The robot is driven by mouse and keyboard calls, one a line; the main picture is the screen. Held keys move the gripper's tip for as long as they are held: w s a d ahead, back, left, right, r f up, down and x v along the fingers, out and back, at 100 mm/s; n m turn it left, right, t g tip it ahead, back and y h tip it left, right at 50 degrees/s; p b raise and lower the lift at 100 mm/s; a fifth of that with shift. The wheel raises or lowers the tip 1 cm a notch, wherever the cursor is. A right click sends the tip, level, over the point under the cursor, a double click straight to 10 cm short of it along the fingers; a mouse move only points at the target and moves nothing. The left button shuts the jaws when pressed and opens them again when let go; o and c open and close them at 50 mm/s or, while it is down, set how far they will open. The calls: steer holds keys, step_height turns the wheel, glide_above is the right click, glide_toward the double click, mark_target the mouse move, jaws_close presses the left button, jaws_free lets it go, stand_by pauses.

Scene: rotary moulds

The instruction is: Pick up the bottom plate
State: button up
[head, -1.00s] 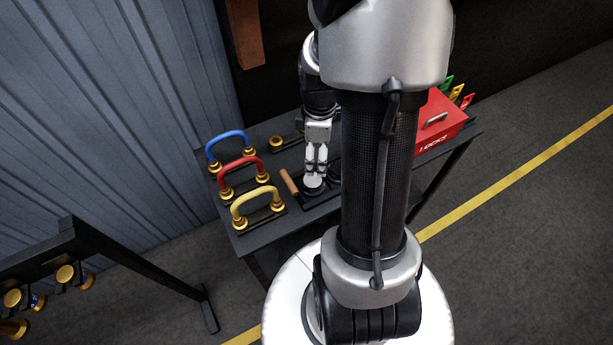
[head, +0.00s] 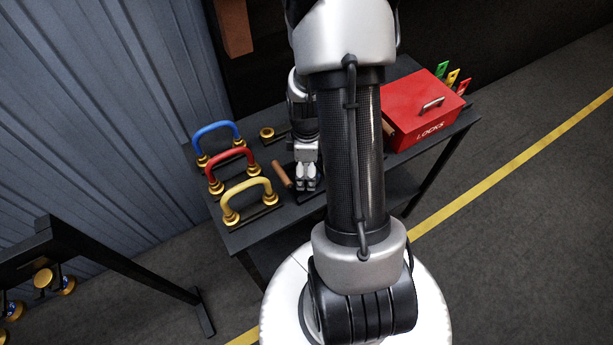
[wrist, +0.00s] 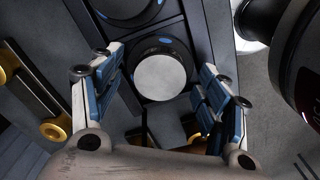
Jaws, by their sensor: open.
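A round grey-white disc (wrist: 160,77) sits in a black round mould (wrist: 178,46) with blue marks, on a dark tray (wrist: 203,25) in the wrist view. I cannot tell for sure whether this disc is the bottom plate. My gripper (wrist: 162,62) is open, with one blue-padded finger on each side of the disc and nothing held between them. In the head view my gripper (head: 306,184) points down over the tray beside its wooden handle (head: 282,174). My arm hides most of the tray there.
Blue (head: 218,129), red (head: 232,156) and yellow (head: 248,187) handles with gold feet stand left of the tray. A red locks box (head: 424,108) stands at the right of the dark table (head: 235,240). A dark rack (head: 120,270) stands at lower left.

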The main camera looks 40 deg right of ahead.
steer(key=shift+r, duration=0.1)
steer(key=c, duration=1.4)
